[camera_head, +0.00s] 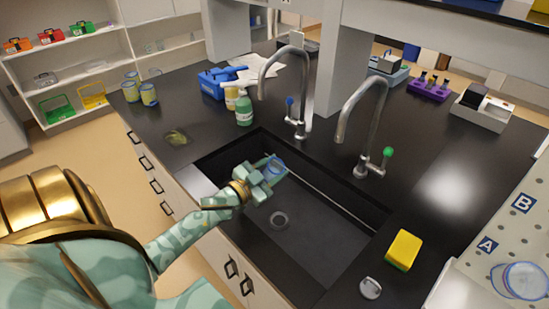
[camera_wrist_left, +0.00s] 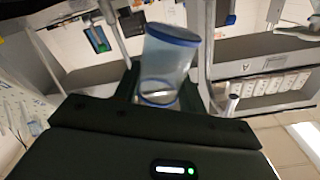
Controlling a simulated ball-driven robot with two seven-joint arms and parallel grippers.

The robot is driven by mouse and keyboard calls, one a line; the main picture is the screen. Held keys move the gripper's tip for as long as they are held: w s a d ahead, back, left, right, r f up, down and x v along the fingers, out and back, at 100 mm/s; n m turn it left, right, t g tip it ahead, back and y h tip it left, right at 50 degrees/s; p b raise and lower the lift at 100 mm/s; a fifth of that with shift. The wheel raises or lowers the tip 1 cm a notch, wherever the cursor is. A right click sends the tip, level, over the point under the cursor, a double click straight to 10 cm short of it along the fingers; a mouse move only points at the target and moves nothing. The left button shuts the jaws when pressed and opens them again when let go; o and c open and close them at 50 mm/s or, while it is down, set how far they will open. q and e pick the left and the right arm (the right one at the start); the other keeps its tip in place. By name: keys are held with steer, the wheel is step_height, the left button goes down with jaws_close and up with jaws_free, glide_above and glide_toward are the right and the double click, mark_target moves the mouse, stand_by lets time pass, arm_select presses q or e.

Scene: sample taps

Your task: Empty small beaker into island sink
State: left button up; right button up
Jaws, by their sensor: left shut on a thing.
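My left gripper (camera_head: 262,181) is over the island sink and is shut on a small clear beaker with a blue rim (camera_head: 274,167). The beaker also shows in the left wrist view (camera_wrist_left: 168,65), tilted between the fingers. Whether liquid is in it I cannot tell. The black island sink (camera_head: 330,240) lies open below, with its round drain (camera_head: 279,219) a little below the gripper in the picture. Two curved metal taps stand behind the sink, one with a blue knob (camera_head: 290,101) and one with a green knob (camera_head: 388,151). My right gripper is not in view.
A yellow sponge (camera_head: 404,249) and a small round metal item (camera_head: 370,288) lie on the counter right of the sink. A green bottle (camera_head: 244,110) and a blue box (camera_head: 220,80) stand behind it. Another beaker (camera_head: 524,280) is on the pegboard at lower right.

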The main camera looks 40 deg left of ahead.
arm_select(q)
steer(key=m+b, duration=0.1)
steer(key=m, duration=0.1)
steer(key=m+b, duration=0.3)
steer(key=shift+d+f+m, duration=0.15)
steer(key=shift+f+m, duration=0.2)
steer(key=shift+m, duration=0.05)
steer(key=m+b, duration=0.4)
steer(key=m, duration=0.1)
steer(key=shift+f+g+h, duration=0.1)
steer(key=shift+g+h, duration=0.2)
steer(key=shift+m+b, duration=0.3)
steer(key=shift+m, duration=1.8)
steer(key=shift+m+p, duration=0.35)
steer(key=shift+m, duration=0.65)
steer(key=m, duration=0.4)
steer(key=shift+m, duration=0.4)
